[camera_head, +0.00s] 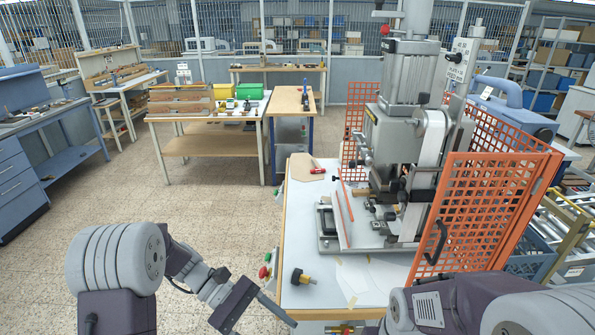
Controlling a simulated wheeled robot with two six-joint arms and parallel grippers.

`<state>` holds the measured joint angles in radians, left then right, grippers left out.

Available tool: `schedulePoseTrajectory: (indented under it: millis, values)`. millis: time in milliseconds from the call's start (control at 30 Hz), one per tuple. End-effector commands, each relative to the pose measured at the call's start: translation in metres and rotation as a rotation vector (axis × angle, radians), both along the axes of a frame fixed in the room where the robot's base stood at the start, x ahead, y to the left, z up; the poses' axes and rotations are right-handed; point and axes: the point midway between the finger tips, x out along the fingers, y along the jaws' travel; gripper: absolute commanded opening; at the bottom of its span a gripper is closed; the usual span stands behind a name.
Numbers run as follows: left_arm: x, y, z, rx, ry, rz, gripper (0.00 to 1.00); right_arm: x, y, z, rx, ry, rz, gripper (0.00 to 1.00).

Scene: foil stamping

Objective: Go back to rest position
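My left arm comes in from the lower left. My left gripper (278,308) is low in the picture, just left of the press table's front left corner. A thin dark finger points down and right; I see nothing held in it, and its opening does not show clearly. My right arm fills the lower right corner in front of the table. Its gripper is not clearly visible. The foil stamping press (398,140) stands on the white-topped table (302,215), clear of my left gripper.
Orange mesh guards (485,205) flank the press. A black and brass knob (302,277), white sheets (372,280) and a red-handled tool (316,167) lie on the table. Red and green buttons (264,271) are on its left side. Open floor (200,215) lies left, before the workbenches (205,140).

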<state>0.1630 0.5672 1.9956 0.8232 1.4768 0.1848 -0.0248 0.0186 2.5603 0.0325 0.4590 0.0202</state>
Motion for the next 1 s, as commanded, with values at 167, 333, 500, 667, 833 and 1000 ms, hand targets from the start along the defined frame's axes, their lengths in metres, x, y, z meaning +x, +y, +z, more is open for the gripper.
schedulePoseTrajectory:
  millis: [167,333,500,667,833,1000]
  values:
    - [-0.058,0.032,-0.025,0.349,-0.329,-0.281,0.65,0.0,0.0,0.0,0.0,0.0,0.0,0.0]
    - [-0.062,0.099,-0.058,0.642,-0.696,-0.542,0.65,0.0,0.0,0.0,0.0,0.0,0.0,0.0]
    - [-0.038,0.128,-0.075,0.748,-0.889,-0.678,0.65,0.0,0.0,0.0,0.0,0.0,0.0,0.0]
    - [-0.021,0.13,-0.073,0.772,-0.963,-0.688,0.65,0.0,0.0,0.0,0.0,0.0,0.0,0.0]
    - [-0.021,0.13,-0.073,0.771,-0.961,-0.688,0.65,0.0,0.0,0.0,0.0,0.0,0.0,0.0]
    - [-0.021,0.13,-0.073,0.771,-0.961,-0.688,0.65,0.0,0.0,0.0,0.0,0.0,0.0,0.0]
